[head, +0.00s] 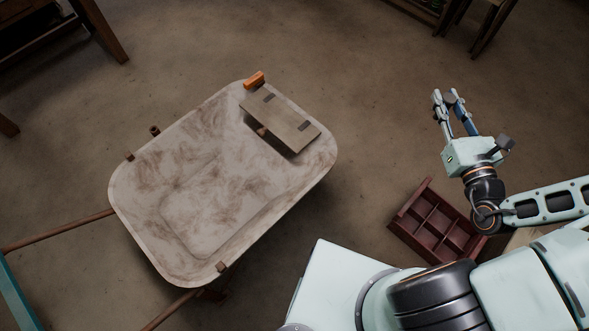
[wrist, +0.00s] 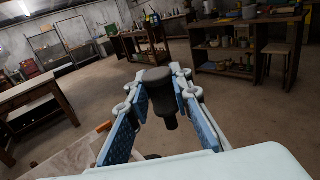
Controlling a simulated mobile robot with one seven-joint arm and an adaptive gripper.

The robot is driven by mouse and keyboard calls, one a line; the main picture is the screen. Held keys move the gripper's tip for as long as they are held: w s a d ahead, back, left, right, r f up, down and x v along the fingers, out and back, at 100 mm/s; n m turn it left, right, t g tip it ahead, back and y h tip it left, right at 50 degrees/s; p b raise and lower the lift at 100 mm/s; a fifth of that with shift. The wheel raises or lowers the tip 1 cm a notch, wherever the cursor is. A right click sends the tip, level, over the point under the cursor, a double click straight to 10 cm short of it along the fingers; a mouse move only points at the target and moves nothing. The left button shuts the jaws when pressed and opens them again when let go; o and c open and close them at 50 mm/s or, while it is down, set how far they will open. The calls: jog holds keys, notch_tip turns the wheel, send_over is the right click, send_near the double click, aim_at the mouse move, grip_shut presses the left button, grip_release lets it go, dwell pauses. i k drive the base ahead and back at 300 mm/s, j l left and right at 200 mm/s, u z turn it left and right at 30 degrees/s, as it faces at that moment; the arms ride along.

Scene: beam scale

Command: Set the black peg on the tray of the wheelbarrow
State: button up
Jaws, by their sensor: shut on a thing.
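The black peg (wrist: 157,80) is between the two blue-padded fingers of my gripper (wrist: 160,76) in the wrist view. My gripper is shut on it. In the head view my gripper (head: 446,97) is at the right, pointing up the picture, and the dark peg (head: 449,100) shows small between its fingertips. The wheelbarrow's pale, brown-stained tray (head: 190,185) is left of centre in the head view. My gripper is well to the right of the tray, apart from it. A corner of the tray (wrist: 70,162) shows at the lower left of the wrist view.
A grey-brown board (head: 280,118) with two dark pads sits at the tray's upper right end. An orange block (head: 254,79) is at the rim beside it. A dark red compartment box (head: 436,222) is below my gripper. The tray's middle and lower left are bare.

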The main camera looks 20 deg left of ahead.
aim_at(204, 220)
jog(key=i+j+z, duration=0.15)
jog(key=i+z, duration=0.15)
jog(key=i, duration=0.3)
jog(key=z, duration=7.5)
